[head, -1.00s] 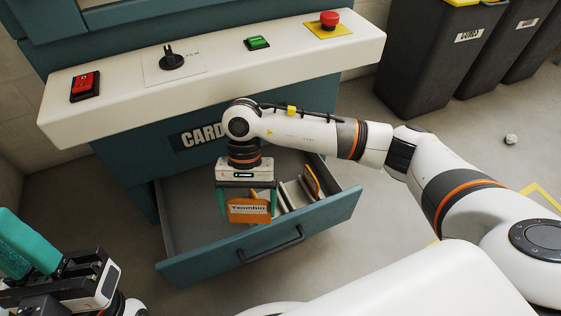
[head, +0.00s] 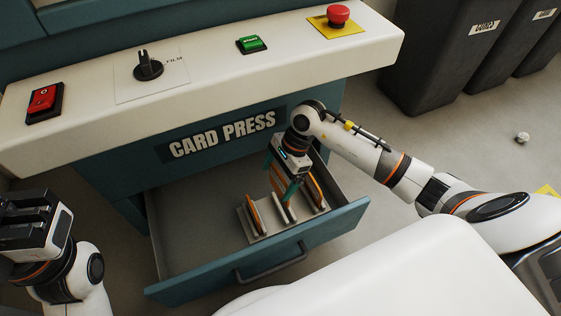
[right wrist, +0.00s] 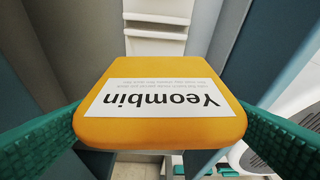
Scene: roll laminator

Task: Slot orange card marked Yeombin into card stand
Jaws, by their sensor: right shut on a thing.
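The orange card marked Yeombin (right wrist: 160,98) is between the green fingers of my right gripper (head: 281,178); its white label reads upside down in the right wrist view. In the head view the held card (head: 279,183) is nearly edge-on, over the middle of the card stand. The grey card stand (head: 262,236) sits in the open drawer, with orange cards upright at its left (head: 252,212) and right (head: 314,190). Whether the held card's lower edge is in a slot is hidden. My left gripper (head: 30,222) is at the left edge; its fingers are not clear.
The teal drawer (head: 205,280) is pulled out below the white console (head: 205,95), with bare floor inside it left of the stand. The console carries a red switch (head: 44,101), a black knob (head: 148,66), a green button (head: 251,44) and a red stop button (head: 338,16).

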